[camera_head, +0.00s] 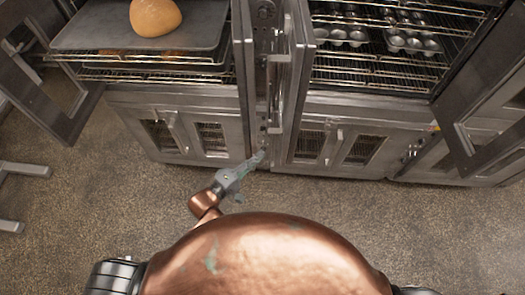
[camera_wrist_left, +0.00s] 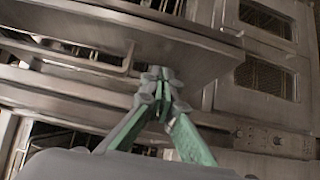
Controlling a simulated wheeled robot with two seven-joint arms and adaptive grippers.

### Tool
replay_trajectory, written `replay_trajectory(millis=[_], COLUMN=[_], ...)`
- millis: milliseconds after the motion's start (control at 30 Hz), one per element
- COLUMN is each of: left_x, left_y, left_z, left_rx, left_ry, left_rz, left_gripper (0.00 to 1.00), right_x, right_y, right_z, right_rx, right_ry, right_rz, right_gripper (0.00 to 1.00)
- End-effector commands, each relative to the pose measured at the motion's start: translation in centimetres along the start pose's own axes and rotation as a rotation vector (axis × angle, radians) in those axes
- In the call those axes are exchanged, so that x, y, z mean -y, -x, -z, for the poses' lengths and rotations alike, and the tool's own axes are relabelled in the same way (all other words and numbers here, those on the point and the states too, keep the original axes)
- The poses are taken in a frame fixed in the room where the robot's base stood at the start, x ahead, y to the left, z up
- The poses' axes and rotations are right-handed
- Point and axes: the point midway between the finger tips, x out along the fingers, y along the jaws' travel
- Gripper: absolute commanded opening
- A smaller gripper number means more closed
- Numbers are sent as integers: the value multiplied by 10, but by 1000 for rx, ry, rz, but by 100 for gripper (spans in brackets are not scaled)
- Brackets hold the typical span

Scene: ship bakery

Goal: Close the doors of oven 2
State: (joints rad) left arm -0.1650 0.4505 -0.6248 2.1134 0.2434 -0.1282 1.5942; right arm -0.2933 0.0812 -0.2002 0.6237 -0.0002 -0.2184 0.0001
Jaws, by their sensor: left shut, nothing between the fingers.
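Two steel ovens stand side by side in the head view, and I cannot read which is oven 2. The left oven's left door (camera_head: 40,98) stands open outward, and its right door (camera_head: 244,75) shows almost edge-on. The right oven's left door (camera_head: 297,85) is also nearly edge-on, and its right door (camera_head: 485,105) is open. My left gripper (camera_head: 260,158) is low, near the lower ends of the two middle doors. In the left wrist view its fingertips (camera_wrist_left: 158,74) are together and empty, near a steel panel (camera_wrist_left: 140,45); contact is unclear. My right gripper is out of view.
A bread loaf (camera_head: 155,16) sits on a dark tray (camera_head: 145,36) in the left oven. Muffin tins (camera_head: 410,42) stand on the right oven's rack. Closed lower cabinets (camera_head: 335,148) are below. A metal stand leg (camera_head: 25,170) is at left. The speckled floor (camera_head: 440,230) is clear.

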Motion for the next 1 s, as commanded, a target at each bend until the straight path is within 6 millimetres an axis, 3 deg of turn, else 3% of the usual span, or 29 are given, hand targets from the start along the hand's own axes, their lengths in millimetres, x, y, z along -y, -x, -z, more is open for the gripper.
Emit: replay_trajectory(millis=[200,433,600,1000], left_x=[-2,-1,0,0], left_y=[-41,-74,-84,-86], left_z=[0,0,0,2], left_rx=[0,-1,-1,-5], left_ry=[-1,-3,-2,-3], left_rz=[-1,1,2,1], left_gripper=[0,0,0,0], right_x=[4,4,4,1], right_y=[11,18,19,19], right_z=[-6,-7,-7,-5], right_rx=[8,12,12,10], right_ry=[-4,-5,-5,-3], right_rz=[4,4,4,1], right_gripper=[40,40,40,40])
